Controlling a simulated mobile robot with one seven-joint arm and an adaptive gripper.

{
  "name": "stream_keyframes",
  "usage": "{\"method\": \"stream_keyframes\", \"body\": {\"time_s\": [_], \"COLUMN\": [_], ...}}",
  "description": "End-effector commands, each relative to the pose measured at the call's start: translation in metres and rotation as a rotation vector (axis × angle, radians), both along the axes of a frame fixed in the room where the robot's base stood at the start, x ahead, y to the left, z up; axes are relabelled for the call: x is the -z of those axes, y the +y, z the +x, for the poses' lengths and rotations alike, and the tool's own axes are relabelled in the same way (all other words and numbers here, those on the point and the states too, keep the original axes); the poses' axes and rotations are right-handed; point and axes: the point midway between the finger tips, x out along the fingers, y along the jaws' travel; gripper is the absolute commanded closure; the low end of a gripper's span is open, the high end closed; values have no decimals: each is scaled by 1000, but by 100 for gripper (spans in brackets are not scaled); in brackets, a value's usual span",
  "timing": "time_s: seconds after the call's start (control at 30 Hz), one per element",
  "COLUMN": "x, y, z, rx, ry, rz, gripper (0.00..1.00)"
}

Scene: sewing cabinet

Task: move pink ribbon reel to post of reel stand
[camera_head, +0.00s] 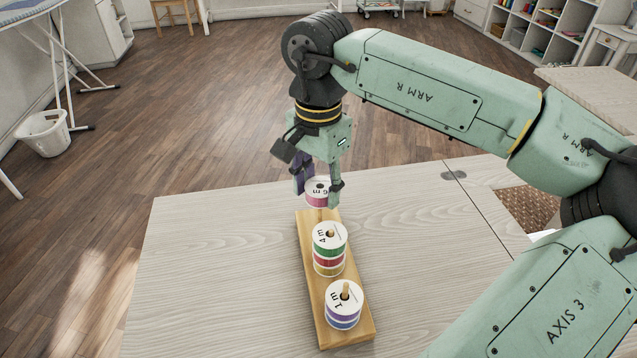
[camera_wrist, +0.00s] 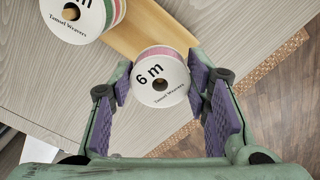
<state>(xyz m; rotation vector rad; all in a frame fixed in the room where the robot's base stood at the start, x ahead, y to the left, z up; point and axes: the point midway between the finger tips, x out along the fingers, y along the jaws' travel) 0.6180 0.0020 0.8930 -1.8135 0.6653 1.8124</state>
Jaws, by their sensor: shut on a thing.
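The pink ribbon reel (camera_head: 317,198), with a white top marked "6 m", is between the fingers of my gripper (camera_head: 318,188) at the far end of the wooden reel stand (camera_head: 309,235). In the wrist view the reel (camera_wrist: 161,80) is between the purple finger pads of my gripper (camera_wrist: 160,88), which is shut on it. Its centre hole looks dark, with no post tip showing through.
The stand's middle post bears green, red and yellow reels (camera_head: 329,250), topped "4 m". The near post bears purple and blue reels (camera_head: 343,308), topped "1 m". The pale table (camera_head: 220,270) is clear to the left. A second table surface adjoins at right.

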Motion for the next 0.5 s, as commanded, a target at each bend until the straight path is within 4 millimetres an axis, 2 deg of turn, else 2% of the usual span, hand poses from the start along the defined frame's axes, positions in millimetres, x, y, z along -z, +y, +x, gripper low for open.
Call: {"method": "stream_keyframes", "body": {"time_s": [0.27,0.3,0.5], "x": [1,1,1], "y": [0,0,0], "z": [0,0,0], "rx": [0,0,0], "ry": [0,0,0], "rz": [0,0,0], "gripper": [78,56,43]}}
